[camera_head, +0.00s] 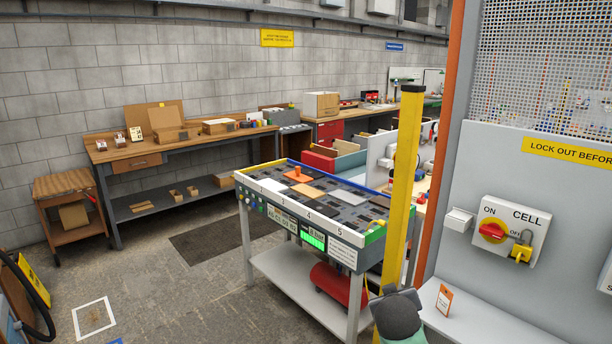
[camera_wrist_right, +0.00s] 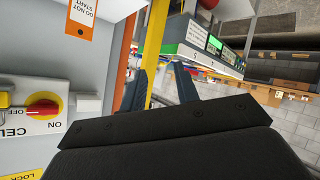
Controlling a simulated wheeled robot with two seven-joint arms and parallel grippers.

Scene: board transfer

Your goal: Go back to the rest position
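My right gripper (camera_wrist_right: 161,84) shows in the right wrist view, with its two dark fingers spread apart and only background visible between them. A grey, rounded piece of my own right arm shows at the bottom of the head view, in front of the yellow post (camera_head: 402,190). My left gripper is not in the head view. The test bench (camera_head: 290,214) with numbered slots stands in the middle of the head view, apart from my arm. Dark boards and an orange piece (camera_head: 298,175) lie on its top.
A grey cell panel (camera_head: 470,255) with a red-and-yellow switch (camera_head: 493,232) and a padlock (camera_head: 521,253) stands close on the right. An orange-and-white tag (camera_head: 444,299) is below it. A wooden workbench (camera_head: 180,146) lines the back wall.

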